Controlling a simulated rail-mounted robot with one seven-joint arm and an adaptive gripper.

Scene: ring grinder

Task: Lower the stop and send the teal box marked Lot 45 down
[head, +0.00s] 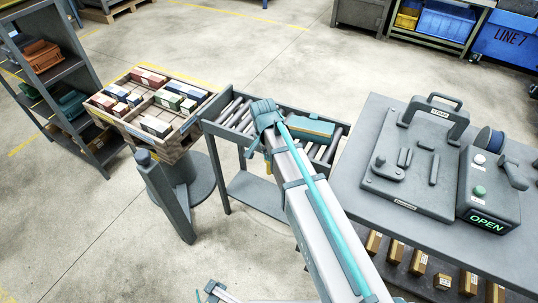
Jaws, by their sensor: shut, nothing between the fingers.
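A teal box with a tan strip (307,127) lies on the roller conveyor (232,113), just right of my wrist. Any lot marking on it is too small to read. My arm reaches in from the lower right, and my gripper (262,112) is over the middle of the conveyor, left of the teal box. The gripper is shut and empty; its fingertips are mostly hidden by the wrist. A small yellow piece (268,166) shows at the conveyor's near side below the wrist. I cannot make out the stop clearly or tell whether it is raised.
A wooden tray of red, blue, green and white boxes (140,68) stands left of the conveyor on a grey pedestal (182,185). A grey bench (350,172) with a fixture and a control box (489,190) reading OPEN stands at right. Shelving (62,70) is far left.

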